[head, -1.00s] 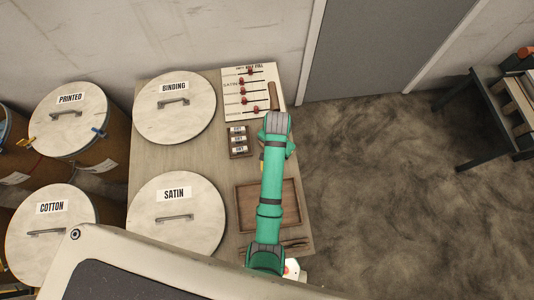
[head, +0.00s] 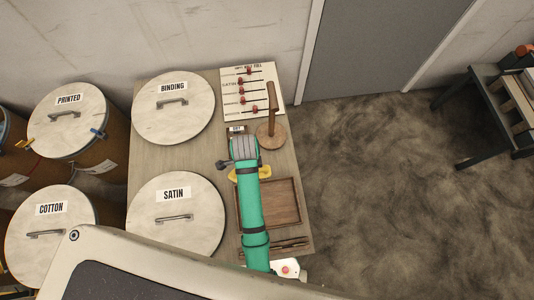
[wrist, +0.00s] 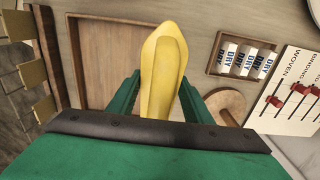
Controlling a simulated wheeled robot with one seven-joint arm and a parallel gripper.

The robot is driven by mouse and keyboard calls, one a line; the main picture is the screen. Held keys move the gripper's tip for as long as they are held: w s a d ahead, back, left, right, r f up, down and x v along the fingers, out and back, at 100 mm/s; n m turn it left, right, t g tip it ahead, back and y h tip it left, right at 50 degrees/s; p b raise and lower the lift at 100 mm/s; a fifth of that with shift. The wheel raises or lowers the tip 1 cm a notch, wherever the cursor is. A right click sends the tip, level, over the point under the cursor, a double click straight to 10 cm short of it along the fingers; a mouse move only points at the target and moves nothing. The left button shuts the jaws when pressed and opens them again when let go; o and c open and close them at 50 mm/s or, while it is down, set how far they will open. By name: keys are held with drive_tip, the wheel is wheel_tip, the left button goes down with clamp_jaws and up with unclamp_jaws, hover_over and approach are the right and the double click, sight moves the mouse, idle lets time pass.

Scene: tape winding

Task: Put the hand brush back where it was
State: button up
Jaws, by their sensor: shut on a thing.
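The hand brush, seen as a long yellow body (wrist: 163,70), is between the fingers of my gripper (wrist: 160,88) in the wrist view. My gripper is shut on it. Its bristles are not visible. In the head view the yellow brush (head: 264,173) shows on both sides of my green arm, over the table between the wooden tray (head: 297,200) and the label box. My arm hides its middle and my gripper there. I cannot tell whether the brush touches the table.
A round wooden base with an upright post (head: 271,108) stands near the slider board (head: 239,112). The small box of "DRY" labels (wrist: 216,66) is close by. Lidded drums marked SATIN (head: 150,225) and BINDING (head: 150,118) are left. Thin tools lie below the tray.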

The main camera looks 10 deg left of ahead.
drive_tip(key=w, duration=0.1)
drive_tip(key=w+d+f, duration=0.1)
drive_tip(key=w, duration=0.1)
drive_tip(key=shift+w+d+f, duration=0.25)
drive_tip(key=shift+d+f, duration=0.1)
drive_tip(key=shift+d, duration=0.05)
drive_tip(key=w+f, duration=0.1)
drive_tip(key=f, duration=0.1)
drive_tip(key=w+d+f, duration=0.1)
drive_tip(key=w, duration=0.1)
drive_tip(key=w+d+f, duration=0.1)
drive_tip(key=f, duration=0.1)
drive_tip(key=shift+w+d+f, duration=0.2)
drive_tip(key=shift+w+f, duration=0.1)
drive_tip(key=shift+f, duration=0.05)
drive_tip(key=shift+w+f, duration=0.2)
drive_tip(key=shift+f, duration=1.6)
drive_tip(key=shift+f, duration=0.1)
drive_tip(key=o, duration=1)
drive_tip(key=shift+d, duration=0.1)
